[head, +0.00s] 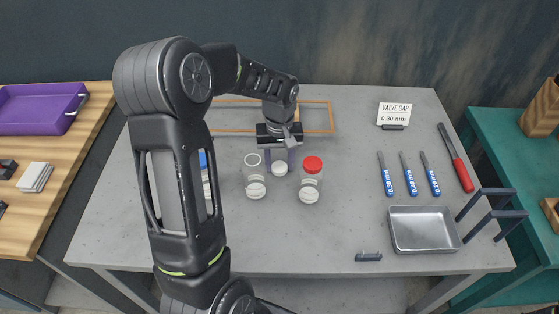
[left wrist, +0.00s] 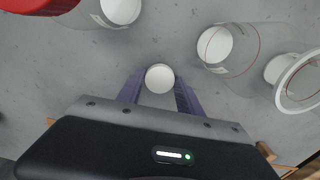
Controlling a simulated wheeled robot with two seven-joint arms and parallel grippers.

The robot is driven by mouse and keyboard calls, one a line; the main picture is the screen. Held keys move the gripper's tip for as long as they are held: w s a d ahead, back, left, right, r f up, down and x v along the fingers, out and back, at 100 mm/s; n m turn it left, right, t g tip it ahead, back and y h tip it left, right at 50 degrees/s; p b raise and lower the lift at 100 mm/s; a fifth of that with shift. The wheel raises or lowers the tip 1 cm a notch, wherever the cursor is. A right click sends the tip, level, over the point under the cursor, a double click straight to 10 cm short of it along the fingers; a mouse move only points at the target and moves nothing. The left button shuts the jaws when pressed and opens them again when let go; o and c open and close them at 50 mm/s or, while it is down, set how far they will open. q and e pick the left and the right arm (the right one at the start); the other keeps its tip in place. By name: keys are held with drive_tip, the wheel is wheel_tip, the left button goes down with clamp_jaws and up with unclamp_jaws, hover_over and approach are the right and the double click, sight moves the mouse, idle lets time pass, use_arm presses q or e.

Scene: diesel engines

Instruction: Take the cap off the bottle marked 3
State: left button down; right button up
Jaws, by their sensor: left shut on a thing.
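One bottle has a blue cap (head: 203,158) and is partly hidden behind my arm. The middle bottle (head: 253,174) has an open rim with no cap on it; its rim shows at the right in the left wrist view (left wrist: 301,82). The third bottle has a red cap (head: 313,164). White discs show low on the bottles; no number is readable. My left gripper (head: 280,160) is shut on a white round cap (left wrist: 160,78), held between the purple fingers, between the open bottle and the red-capped one.
A metal tray (head: 390,232) and dark rack (head: 490,215) stand at the front right. Several blue-handled gauges (head: 410,175), a red-handled tool (head: 456,160) and a "VALVE GAP 0.30 mm" card (head: 394,115) are behind them. The middle front of the table is clear.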

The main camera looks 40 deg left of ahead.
sight(280, 167)
use_arm(q)
drive_tip(key=shift+f, duration=0.15)
drive_tip(key=c, duration=0.8)
unclamp_jaws()
drive_tip(key=shift+o, duration=0.2)
drive_tip(key=shift+r, duration=0.45)
wheel_tip(280, 167, up, 11)
drive_tip(key=b, duration=0.1)
drive_tip(key=shift+r, duration=0.2)
drive_tip(key=shift+w+d, duration=0.1)
